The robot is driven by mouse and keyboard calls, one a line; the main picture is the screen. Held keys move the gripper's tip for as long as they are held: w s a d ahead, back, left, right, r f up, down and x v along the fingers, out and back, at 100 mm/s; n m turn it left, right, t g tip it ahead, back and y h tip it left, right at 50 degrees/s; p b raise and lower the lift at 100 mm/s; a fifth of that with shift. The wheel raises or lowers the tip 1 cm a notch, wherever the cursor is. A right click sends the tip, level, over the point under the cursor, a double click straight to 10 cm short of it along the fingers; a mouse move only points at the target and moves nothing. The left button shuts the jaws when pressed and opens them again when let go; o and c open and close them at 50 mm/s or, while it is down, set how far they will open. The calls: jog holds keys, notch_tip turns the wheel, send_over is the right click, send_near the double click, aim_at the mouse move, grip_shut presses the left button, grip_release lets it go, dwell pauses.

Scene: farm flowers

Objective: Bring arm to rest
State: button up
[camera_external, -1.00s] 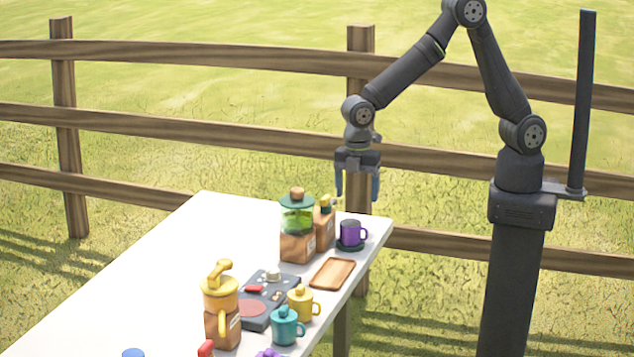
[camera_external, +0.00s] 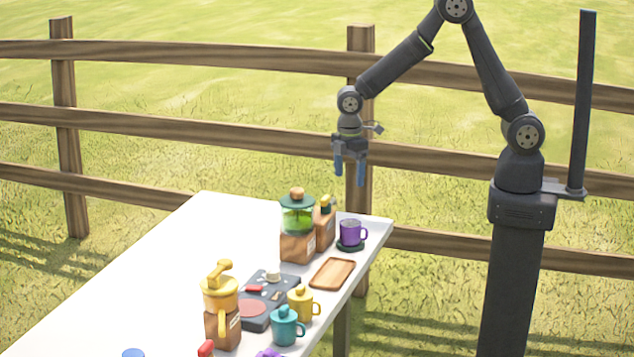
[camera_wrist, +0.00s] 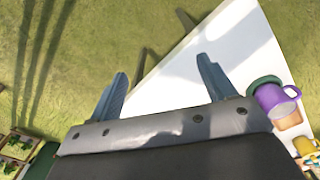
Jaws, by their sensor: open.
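My gripper (camera_external: 349,176) is open and empty, with its two blue fingers pointing down. In the external view it hangs in the air above the far right end of the white table (camera_external: 150,270), higher than the purple mug (camera_external: 350,232). In the wrist view my open gripper (camera_wrist: 160,95) has nothing between its fingers. The purple mug (camera_wrist: 276,101) shows there to the right, apart from the fingers.
On the table stand a green-topped blender (camera_external: 298,220), a wooden tray (camera_external: 332,273), a yellow-topped grinder (camera_external: 220,300), a dark stove board (camera_external: 262,300), a teal mug (camera_external: 285,326) and a yellow mug (camera_external: 301,303). A wooden fence (camera_external: 200,118) runs behind. The table's left part is clear.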

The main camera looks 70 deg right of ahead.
jog(key=d+f+m, duration=0.2)
jog(key=d+m, duration=0.1)
jog(key=d, duration=0.4)
jog(key=w+d+f+m, duration=0.1)
jog(key=d+f+m, duration=0.2)
jog(key=d, duration=0.5)
jog(key=d+f+m, duration=0.3)
jog(key=d+m, duration=0.2)
jog(key=d, duration=0.3)
jog(key=shift+w+f, duration=0.2)
jog(key=shift+f, duration=0.05)
